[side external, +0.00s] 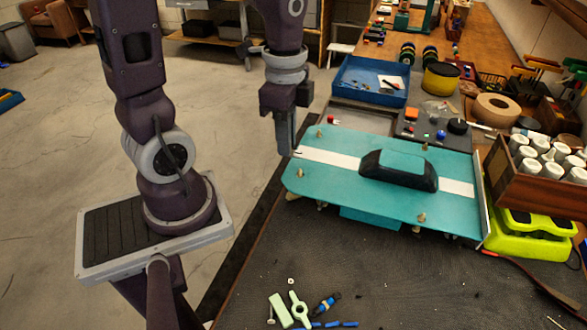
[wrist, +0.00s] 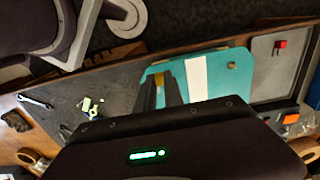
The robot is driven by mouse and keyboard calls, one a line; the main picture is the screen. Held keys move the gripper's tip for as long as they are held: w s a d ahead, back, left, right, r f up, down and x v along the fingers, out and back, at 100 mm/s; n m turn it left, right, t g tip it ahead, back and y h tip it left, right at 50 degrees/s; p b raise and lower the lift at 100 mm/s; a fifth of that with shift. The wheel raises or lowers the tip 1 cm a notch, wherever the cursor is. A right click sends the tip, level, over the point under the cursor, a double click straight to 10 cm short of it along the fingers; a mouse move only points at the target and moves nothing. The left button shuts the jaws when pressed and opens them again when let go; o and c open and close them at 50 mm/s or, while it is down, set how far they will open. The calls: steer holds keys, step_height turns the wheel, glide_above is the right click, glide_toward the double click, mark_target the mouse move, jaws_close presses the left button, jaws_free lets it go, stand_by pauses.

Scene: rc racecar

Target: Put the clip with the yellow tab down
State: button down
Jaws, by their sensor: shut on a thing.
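My gripper (side external: 286,150) points down beside the far left end of the teal car body (side external: 330,181). In the wrist view my gripper (wrist: 160,84) is shut on a small piece with a yellow tab (wrist: 159,78), which I take as the clip. The clip's finer shape is hidden between the fingers, and I cannot make it out in the side view. The car body, with a white stripe and black cabin, stands raised on the bench, with brass-coloured posts through its corners.
A grey tray (side external: 362,117) behind the body holds a small red-tabbed piece (side external: 331,120). A blue bin (side external: 370,80) stands behind it. A wooden crate of white bottles (side external: 537,180) is at right. Green parts (side external: 290,310) and tools lie in front. The dark bench in front is mostly clear.

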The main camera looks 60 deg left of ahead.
steer(key=shift+w, duration=0.1)
steer(key=w+a, duration=0.2)
steer(key=w, duration=0.2)
steer(key=w+a+r, duration=0.1)
steer(key=w+a, duration=0.1)
steer(key=w, duration=0.3)
steer(key=w+a, duration=0.2)
steer(key=w, duration=0.3)
steer(key=shift+w+a+r, duration=0.15)
steer(key=shift+a, duration=0.25)
glide_above(351, 126)
step_height(351, 126, down, 2)
step_height(351, 126, down, 10)
steer(key=c, duration=1.5)
jaws_free()
steer(key=shift+o, duration=0.2)
